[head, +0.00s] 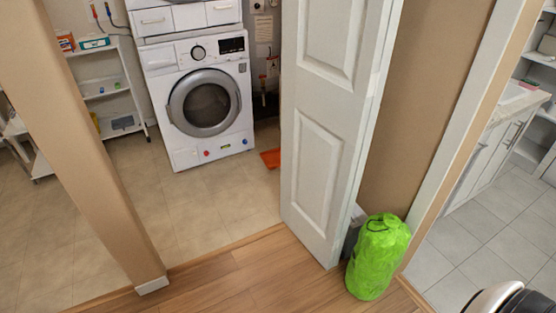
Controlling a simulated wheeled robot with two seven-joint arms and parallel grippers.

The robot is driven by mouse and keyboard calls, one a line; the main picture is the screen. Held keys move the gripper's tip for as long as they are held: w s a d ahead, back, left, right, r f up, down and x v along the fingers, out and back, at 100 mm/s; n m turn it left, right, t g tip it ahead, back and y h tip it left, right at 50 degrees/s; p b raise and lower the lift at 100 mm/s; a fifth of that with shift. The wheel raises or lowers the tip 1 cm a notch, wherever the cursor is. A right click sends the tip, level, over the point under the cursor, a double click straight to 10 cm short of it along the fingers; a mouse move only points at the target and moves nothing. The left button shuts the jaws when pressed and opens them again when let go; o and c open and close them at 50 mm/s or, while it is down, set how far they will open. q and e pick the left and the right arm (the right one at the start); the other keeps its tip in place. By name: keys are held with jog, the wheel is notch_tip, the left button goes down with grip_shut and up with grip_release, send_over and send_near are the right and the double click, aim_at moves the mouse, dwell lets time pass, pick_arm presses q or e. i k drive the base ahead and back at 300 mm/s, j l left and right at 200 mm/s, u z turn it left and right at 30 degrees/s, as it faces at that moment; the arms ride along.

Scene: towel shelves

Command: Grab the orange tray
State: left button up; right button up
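An orange flat thing (270,158), perhaps the orange tray, lies on the tiled floor just right of the washing machine. Its right part is hidden behind the white door. A smaller orange item (65,41) sits on the top shelf at the upper left; it is too small to tell what it is. Neither of my grippers shows in the head view.
A white panelled door (318,170) stands open beside the doorway. A bright green bag (378,257) stands at its foot. The washing machine (205,105) and a white shelf unit (115,106) stand beyond. The tiled floor (205,205) inside the doorway is clear.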

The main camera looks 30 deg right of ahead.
aim_at(272, 158)
jog(key=i+z, duration=0.35)
jog(key=i, duration=1.85)
jog(key=i+j+z, duration=0.1)
jog(key=i+z, duration=0.35)
jog(key=i+j+z, duration=0.25)
jog(key=i+z, duration=0.15)
jog(key=i+j+z, duration=0.45)
jog(key=i+l, duration=0.05)
jog(key=i, duration=0.05)
